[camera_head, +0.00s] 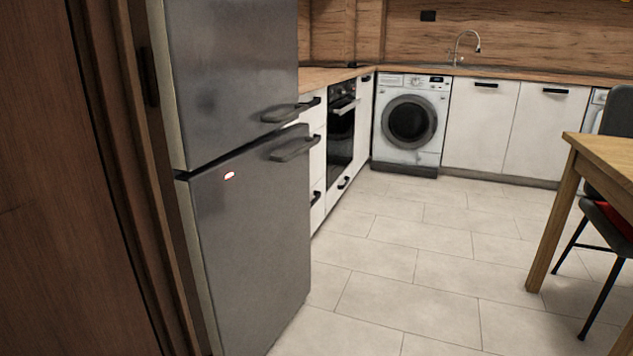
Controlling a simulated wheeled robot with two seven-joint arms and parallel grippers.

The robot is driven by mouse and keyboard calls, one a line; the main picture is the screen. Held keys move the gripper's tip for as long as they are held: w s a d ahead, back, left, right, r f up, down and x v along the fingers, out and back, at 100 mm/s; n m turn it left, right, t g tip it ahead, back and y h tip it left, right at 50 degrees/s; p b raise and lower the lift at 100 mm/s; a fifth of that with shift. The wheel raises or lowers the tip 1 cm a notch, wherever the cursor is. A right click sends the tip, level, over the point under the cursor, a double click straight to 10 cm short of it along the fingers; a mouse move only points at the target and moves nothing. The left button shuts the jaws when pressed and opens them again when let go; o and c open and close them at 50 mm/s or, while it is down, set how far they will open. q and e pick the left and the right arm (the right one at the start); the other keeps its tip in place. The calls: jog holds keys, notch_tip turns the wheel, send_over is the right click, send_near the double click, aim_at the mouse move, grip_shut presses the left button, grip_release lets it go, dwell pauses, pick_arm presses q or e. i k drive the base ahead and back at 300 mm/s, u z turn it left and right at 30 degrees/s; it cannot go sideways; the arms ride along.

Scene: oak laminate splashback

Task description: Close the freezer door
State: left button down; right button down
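A tall grey fridge-freezer stands at the left, with an upper door (235,75) and a lower door (250,235). Neither is labelled, so I cannot tell by marking which is the freezer door. The upper door has a grey handle (290,111) at its lower right; the lower door's handle (293,145) is at its upper right. The lower door's right edge juts slightly further right than the upper door's, as if slightly ajar, but any gap behind it is hidden. Both my grippers are out of view.
A wooden panel (65,200) borders the fridge on the left. White cabinets, an oven (340,135) and a washing machine (408,122) stand behind. A wooden table (605,150) and a dark chair (610,225) are at right. The tiled floor (420,270) between is clear.

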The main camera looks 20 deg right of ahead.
aim_at(245, 214)
jog(key=u, duration=0.75)
jog(key=k, duration=0.25)
jog(key=z, duration=2)
jog(key=i, duration=1.15)
jog(key=u, duration=0.8)
jog(key=i, duration=0.8)
jog(key=u, duration=0.85)
